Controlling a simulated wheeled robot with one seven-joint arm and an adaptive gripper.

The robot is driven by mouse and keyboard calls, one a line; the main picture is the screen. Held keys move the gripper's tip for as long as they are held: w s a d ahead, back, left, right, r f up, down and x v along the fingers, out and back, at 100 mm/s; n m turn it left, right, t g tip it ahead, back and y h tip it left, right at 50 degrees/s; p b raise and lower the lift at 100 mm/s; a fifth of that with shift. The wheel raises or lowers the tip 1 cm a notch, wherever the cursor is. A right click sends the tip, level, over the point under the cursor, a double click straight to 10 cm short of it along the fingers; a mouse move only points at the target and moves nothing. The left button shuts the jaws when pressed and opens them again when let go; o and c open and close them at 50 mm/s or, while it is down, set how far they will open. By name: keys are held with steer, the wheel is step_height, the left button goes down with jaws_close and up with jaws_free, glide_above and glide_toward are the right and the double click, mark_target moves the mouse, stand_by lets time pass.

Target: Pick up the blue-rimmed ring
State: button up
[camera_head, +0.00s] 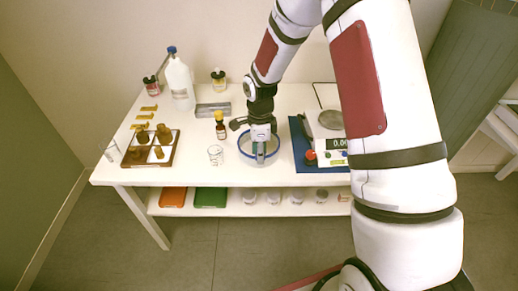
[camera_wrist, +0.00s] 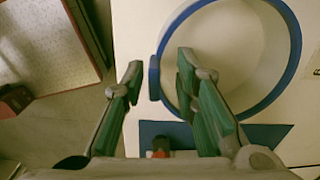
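The blue-rimmed ring (camera_head: 246,154) is a wide white ring with a blue edge on the white table, left of the blue mat. In the wrist view the ring (camera_wrist: 290,60) fills the upper right, with a short blue block (camera_wrist: 154,77) at its left side. My gripper (camera_head: 261,154) points down at the ring and overlaps it in the head view. In the wrist view my gripper (camera_wrist: 160,78) is open, with its green-padded fingers apart. The blue block shows between the fingers, and the right finger overlaps the ring's inside. No contact is visible; the exact height is unclear.
A small beaker (camera_head: 215,155) and a brown dropper bottle (camera_head: 220,127) stand close on the left. A wooden tray (camera_head: 150,161) with brown pieces and a white bottle (camera_head: 180,84) are farther left.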

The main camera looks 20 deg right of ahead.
mark_target(249, 161)
step_height(249, 161, down, 4)
steer(key=shift+s+f, duration=0.1)
steer(key=shift+c, duration=0.6)
jaws_close()
steer(key=shift+r, duration=0.2)
